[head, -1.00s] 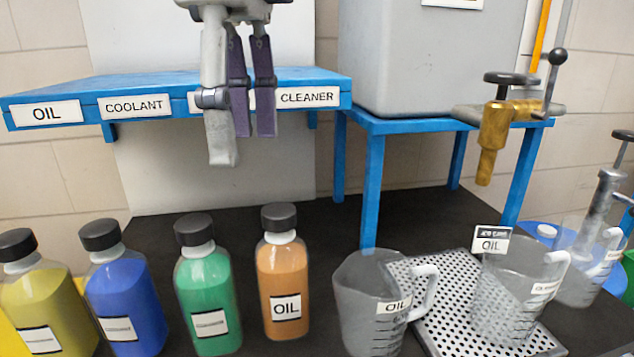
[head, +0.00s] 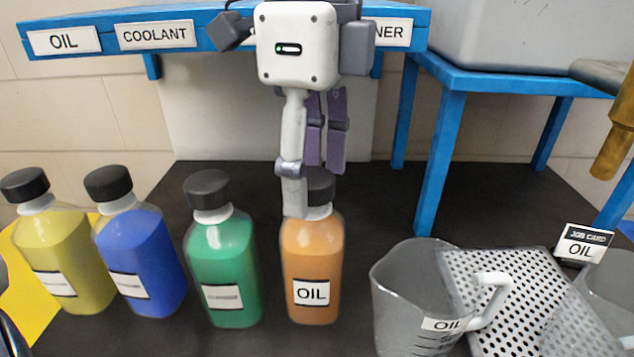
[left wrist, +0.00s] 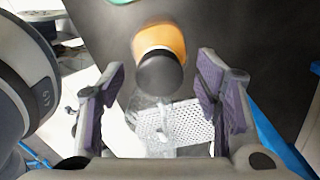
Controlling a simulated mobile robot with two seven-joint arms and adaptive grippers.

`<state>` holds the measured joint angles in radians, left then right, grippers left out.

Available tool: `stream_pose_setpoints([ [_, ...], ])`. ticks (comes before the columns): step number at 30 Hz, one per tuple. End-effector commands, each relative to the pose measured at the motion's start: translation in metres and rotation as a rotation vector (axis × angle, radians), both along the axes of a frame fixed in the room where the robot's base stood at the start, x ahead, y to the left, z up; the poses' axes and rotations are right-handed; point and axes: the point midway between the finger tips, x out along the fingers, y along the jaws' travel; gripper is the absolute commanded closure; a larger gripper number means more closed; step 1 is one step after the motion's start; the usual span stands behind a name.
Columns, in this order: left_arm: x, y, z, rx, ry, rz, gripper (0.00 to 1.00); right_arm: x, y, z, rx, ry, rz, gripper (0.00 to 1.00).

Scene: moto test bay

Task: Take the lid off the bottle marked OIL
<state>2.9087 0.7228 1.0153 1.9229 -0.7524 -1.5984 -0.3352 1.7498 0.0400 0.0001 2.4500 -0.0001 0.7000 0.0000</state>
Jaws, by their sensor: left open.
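The orange bottle marked OIL (head: 312,262) stands upright on the dark bench, last on the right in a row of bottles. Its black lid (head: 321,186) is on and partly hidden behind my left gripper's finger. My left gripper (head: 312,190) is open and points down at the lid. In the left wrist view, the lid (left wrist: 159,74) shows between the spread purple-padded fingers of the gripper (left wrist: 160,100), a little beyond the fingertips' line, with nothing held. I cannot tell whether a finger touches the bottle. My right gripper is not in view.
Green (head: 221,265), blue (head: 139,260) and yellow (head: 62,260) bottles stand to the left, the green one close by. A clear OIL jug (head: 405,300) and a perforated tray (head: 520,290) are at right. A blue labelled shelf (head: 210,35) is behind.

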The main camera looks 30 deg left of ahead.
Motion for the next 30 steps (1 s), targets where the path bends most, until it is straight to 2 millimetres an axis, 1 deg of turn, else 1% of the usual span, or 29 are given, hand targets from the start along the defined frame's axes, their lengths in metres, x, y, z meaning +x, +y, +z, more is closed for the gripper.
stream_pose_setpoints([
  [5, -0.001, 0.0, 0.002, -0.001, -0.004, 0.0, 0.42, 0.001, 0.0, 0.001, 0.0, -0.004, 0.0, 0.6],
  [6, -0.001, 0.0, 0.002, -0.001, -0.004, 0.0, 0.51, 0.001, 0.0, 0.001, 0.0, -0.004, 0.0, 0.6],
  [8, -0.001, 0.0, 0.002, 0.0, -0.004, 0.0, 0.64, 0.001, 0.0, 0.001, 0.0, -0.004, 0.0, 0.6],
  [9, -0.001, 0.0, 0.002, 0.0, -0.004, -0.001, 0.72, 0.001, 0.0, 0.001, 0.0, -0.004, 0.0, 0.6],
  [10, -0.001, 0.0, 0.002, 0.0, -0.004, -0.001, 0.77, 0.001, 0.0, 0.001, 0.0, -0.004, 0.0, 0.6],
  [20, -0.001, 0.0, 0.002, 0.0, -0.004, -0.001, 0.77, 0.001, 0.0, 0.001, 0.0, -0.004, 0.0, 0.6],
  [23, -0.001, 0.0, 0.008, 0.001, -0.006, -0.001, 0.77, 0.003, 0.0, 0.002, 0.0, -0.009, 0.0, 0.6],
  [26, -0.001, -0.001, 0.024, 0.0, -0.011, 0.001, 0.77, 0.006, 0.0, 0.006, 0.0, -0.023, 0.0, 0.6],
  [27, -0.001, -0.001, 0.035, 0.0, -0.016, 0.001, 0.77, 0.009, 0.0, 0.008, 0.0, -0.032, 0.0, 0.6],
  [28, -0.004, -0.003, 0.043, 0.001, -0.018, -0.001, 0.77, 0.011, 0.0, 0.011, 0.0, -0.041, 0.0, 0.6],
  [30, -0.018, -0.014, 0.063, 0.003, -0.024, -0.002, 0.77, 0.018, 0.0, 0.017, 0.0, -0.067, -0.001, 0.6],
])
